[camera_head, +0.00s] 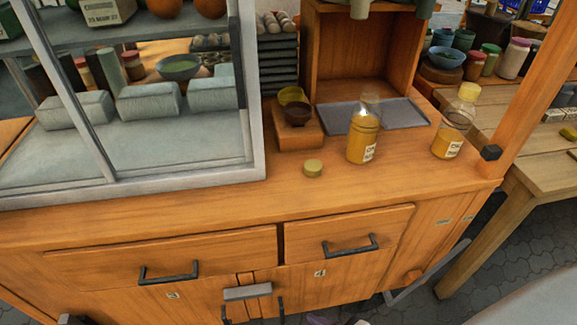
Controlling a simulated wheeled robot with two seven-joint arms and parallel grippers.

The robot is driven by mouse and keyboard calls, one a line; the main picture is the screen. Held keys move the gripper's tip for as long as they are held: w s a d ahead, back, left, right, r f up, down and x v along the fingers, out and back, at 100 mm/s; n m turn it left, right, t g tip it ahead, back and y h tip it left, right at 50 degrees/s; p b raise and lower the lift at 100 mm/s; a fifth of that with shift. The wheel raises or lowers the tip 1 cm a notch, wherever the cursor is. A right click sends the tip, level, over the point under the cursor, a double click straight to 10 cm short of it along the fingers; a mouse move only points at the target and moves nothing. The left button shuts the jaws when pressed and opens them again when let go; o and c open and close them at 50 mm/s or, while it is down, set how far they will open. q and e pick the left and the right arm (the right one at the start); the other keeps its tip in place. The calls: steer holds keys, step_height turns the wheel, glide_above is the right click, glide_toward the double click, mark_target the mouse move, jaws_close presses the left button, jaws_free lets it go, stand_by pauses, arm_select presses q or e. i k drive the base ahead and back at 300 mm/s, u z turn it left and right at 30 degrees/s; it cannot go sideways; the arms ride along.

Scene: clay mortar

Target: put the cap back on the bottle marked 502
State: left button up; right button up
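A clear bottle (363,137) with yellow-orange contents stands upright on the wooden counter, its glass neck bare. A round yellow-olive cap (313,167) lies flat on the counter to its left, near the front edge, apart from the bottle. A second clear bottle (453,125) stands upright to the right, with a yellow cap (469,91) on top and less filling. Both have white labels, too small to read for certain, so I cannot tell which is marked 502. Neither of my grippers shows in the head view.
A grey tray (403,113) lies behind the bottles, before an open wooden box (352,50). Small bowls (297,113) sit on a wooden block at its left. A glass-fronted case (215,180) fills the counter's left. The counter's front strip is clear.

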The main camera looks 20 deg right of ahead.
mark_target(366, 117)
steer(key=k, duration=0.65)
steer(key=z, duration=1)
steer(key=i, duration=0.25)
steer(key=z, duration=0.05)
